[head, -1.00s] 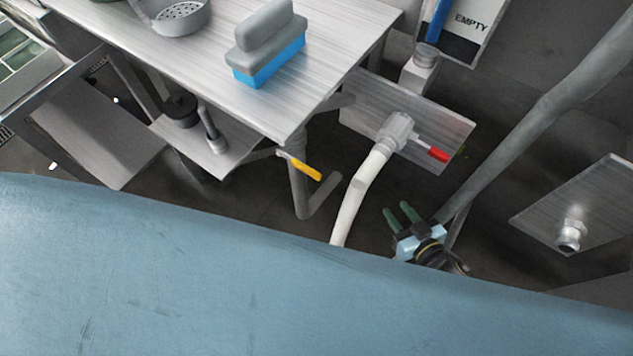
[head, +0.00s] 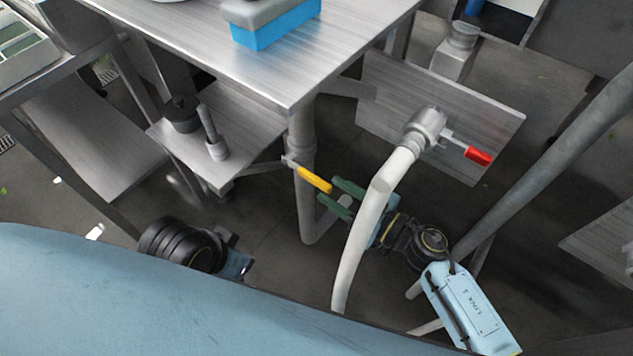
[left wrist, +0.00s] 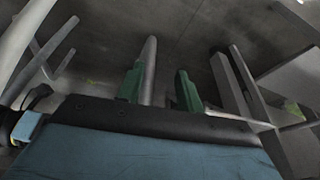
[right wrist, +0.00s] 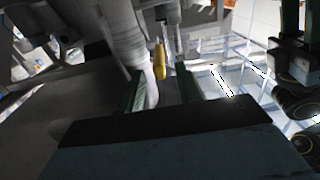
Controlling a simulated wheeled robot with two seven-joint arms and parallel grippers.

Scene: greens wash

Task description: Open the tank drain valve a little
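A yellow valve lever (head: 315,180) sits on the grey drain pipe (head: 301,140) under the metal table; it also shows in the right wrist view (right wrist: 159,61). A second valve with a red lever (head: 478,156) sits on the metal plate at right. My right gripper (head: 329,189) is open, with its green fingertips at the free end of the yellow lever. In the right wrist view the lever appears between the fingers, near their tips; contact cannot be told. My left gripper (left wrist: 157,74) is open and empty; in the head view its fingers are hidden.
A pale hose (head: 370,215) runs down from the red-levered valve and crosses in front of my right gripper. A lower shelf (head: 235,125) stands left of the pipe. A slanted grey post is at right.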

